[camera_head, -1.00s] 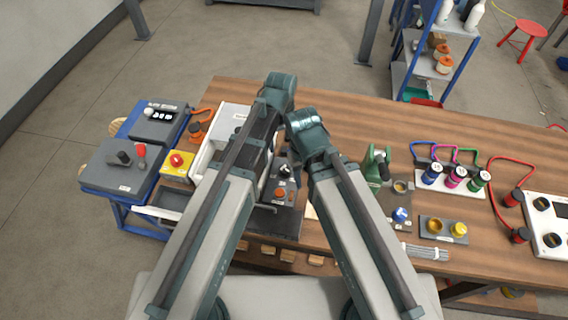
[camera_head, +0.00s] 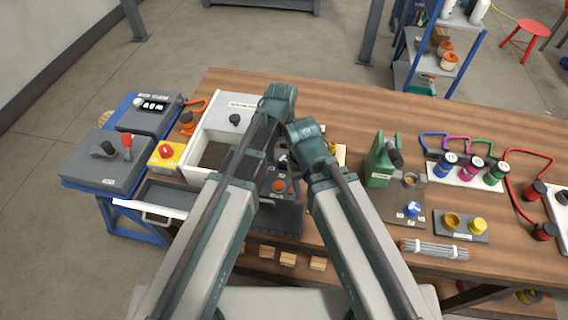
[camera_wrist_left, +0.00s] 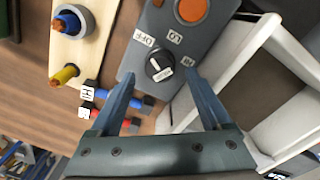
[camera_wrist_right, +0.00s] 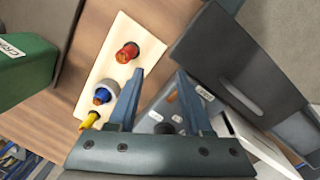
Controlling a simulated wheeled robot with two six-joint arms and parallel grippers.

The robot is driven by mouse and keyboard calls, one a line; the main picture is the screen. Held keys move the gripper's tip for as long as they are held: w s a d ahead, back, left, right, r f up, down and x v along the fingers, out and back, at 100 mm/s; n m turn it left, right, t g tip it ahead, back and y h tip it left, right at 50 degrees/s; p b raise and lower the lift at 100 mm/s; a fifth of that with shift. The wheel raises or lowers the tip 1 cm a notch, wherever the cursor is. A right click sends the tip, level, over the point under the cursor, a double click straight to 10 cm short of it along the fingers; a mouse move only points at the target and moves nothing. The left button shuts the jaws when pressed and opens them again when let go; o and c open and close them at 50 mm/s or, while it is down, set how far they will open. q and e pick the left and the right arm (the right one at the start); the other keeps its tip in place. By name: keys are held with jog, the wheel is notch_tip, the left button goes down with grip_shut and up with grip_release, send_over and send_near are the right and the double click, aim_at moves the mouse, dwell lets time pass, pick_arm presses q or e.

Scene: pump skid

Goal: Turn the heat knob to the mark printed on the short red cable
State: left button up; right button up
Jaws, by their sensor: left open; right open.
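The heat knob (camera_wrist_left: 159,65) is round and black with a white pointer, on a grey control panel (camera_wrist_left: 143,63) with small white labels around it; one reads OFF. In the left wrist view my left gripper (camera_wrist_left: 161,75) is open, with its fingertips on either side of the knob; contact is unclear. A short red cable (camera_wrist_left: 100,114) and a short blue cable (camera_wrist_left: 120,97) lie beside the panel, each with a white tag too small to read surely. My right gripper (camera_wrist_right: 160,74) is open and empty, above the cream board and panel edge. In the head view my arms hide both fingertips.
A cream board (camera_wrist_right: 107,65) holds red, blue and yellow plugs. An orange button (camera_head: 279,186) is on the panel. The bench's back middle is clear.

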aim_at(284, 162)
pick_arm(q)
notch_tip(284, 162, down, 3)
jog(key=shift+r+b, duration=0.2)
jog(key=shift+b, duration=0.6)
pick_arm(e)
notch_tip(284, 162, down, 3)
jog(key=shift+r, duration=0.2)
pick_arm(q)
grip_shut()
